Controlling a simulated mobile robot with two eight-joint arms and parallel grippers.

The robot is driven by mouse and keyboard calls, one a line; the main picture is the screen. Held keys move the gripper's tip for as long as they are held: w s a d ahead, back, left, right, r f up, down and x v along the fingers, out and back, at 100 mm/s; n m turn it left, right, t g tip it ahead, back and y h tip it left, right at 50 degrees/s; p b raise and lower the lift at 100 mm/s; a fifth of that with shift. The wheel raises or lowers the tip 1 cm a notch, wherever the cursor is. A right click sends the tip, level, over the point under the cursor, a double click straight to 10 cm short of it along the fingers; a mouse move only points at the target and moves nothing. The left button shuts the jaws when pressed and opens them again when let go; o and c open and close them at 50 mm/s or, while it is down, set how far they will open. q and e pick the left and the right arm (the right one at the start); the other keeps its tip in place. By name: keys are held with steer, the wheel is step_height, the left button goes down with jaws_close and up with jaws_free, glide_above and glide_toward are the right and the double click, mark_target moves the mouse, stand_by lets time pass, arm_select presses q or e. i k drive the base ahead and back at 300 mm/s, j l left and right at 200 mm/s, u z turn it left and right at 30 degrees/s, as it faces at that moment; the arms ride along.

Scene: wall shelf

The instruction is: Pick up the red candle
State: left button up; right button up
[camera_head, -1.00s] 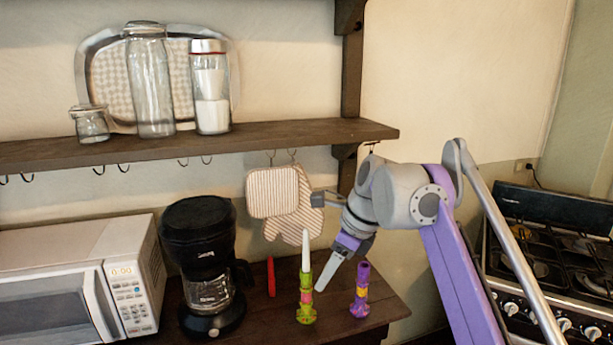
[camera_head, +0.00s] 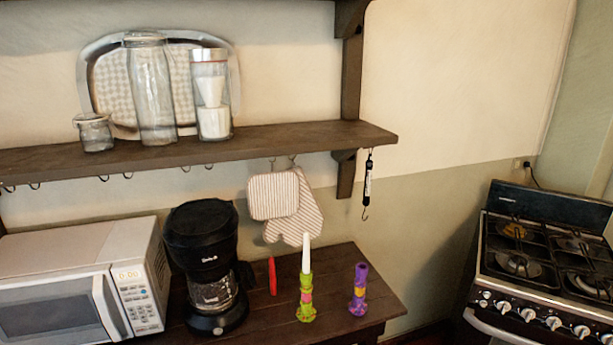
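The red candle (camera_head: 272,276) is a thin red stick on the dark wooden counter, close to the right of the black coffee maker. It looks upright or slightly leaning; I cannot tell whether it touches the wall behind. A green patterned holder (camera_head: 306,299) with a white candle (camera_head: 306,253) stands just to its right. A purple patterned holder (camera_head: 359,289) without a candle stands further right. Neither of my grippers is in view.
The black coffee maker (camera_head: 205,262) and white microwave (camera_head: 84,280) crowd the counter (camera_head: 333,324) on the left. Striped mitts (camera_head: 272,195) hang above the candles from the wooden shelf (camera_head: 250,145). A stove (camera_head: 545,260) stands at the right, beyond a gap.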

mark_target(273, 289)
steer(key=i+j, duration=0.15)
steer(key=j, duration=0.2)
steer(key=i+j, duration=0.1)
steer(key=j, duration=0.3)
steer(key=i+j, duration=0.15)
steer(key=j, duration=0.2)
steer(key=i+j, duration=0.1)
steer(key=j, duration=0.25)
steer(key=i+z, duration=0.05)
